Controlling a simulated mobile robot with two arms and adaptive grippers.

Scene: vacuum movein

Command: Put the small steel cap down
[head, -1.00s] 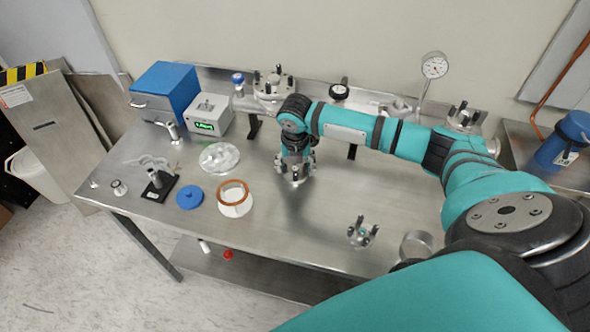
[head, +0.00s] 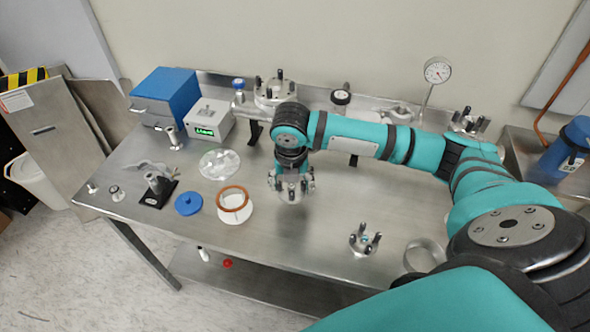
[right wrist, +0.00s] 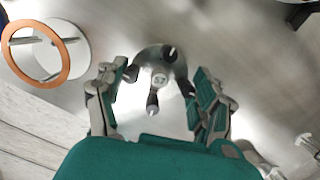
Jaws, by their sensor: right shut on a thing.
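My right gripper (head: 291,184) is over the middle of the steel bench, fingers pointing down. It is shut on the small steel cap (head: 289,197), a round metal piece with dark-tipped posts. In the right wrist view the cap (right wrist: 146,98) sits between the two fingers (right wrist: 158,100), with its posts and a small marking facing the camera. I cannot tell whether the cap touches the bench or is just above it. My left gripper is not in view.
A copper-coloured ring (head: 233,188) on a white piece and a blue disc (head: 188,204) lie to the left. A similar posted steel piece (head: 365,241) and a steel ring (head: 416,262) are to the right. Bare steel bench (head: 315,232) lies in front of the gripper.

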